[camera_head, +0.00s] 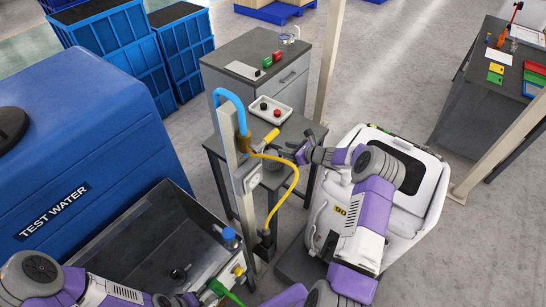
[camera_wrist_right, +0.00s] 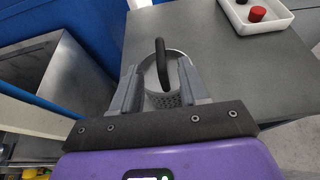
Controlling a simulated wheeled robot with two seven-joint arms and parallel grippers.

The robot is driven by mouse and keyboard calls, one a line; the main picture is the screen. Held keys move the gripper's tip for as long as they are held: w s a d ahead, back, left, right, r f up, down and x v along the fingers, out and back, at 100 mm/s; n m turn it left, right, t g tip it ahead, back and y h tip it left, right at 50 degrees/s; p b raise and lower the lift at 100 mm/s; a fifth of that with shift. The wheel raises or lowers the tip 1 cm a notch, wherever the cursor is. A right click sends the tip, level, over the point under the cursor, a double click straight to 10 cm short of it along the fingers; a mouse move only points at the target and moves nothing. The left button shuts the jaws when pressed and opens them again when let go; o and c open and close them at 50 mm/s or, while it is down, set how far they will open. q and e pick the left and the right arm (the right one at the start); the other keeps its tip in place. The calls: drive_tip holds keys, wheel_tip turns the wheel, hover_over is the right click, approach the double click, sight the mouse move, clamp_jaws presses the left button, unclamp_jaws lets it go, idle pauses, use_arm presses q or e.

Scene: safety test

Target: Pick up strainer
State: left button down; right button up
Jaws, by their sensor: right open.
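The strainer (camera_wrist_right: 164,100) is a small grey perforated basket with a black arched handle (camera_wrist_right: 160,62). It stands on the dark grey table in the right wrist view, between the fingers of my right gripper (camera_wrist_right: 158,80). The fingers are open, one on each side of it; I cannot tell whether they touch it. In the head view my right gripper (camera_head: 291,152) reaches in from the right at the strainer (camera_head: 271,161), which is partly hidden behind the post and yellow hose. My left arm shows at the bottom left, but its gripper is out of view.
A metal post (camera_head: 240,185) with a blue pipe and yellow hose (camera_head: 290,185) stands close left of the strainer. A white tray (camera_head: 259,107) with a red and a black knob lies behind on the table. A large blue tank (camera_head: 70,130) and a metal sink fill the left.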

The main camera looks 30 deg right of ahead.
sight(273, 146)
drive_tip(key=shift+f+x, duration=0.2)
drive_tip(key=shift+x, duration=3.7)
drive_tip(key=shift+s, duration=0.1)
drive_tip(key=shift+c, duration=0.2)
clamp_jaws()
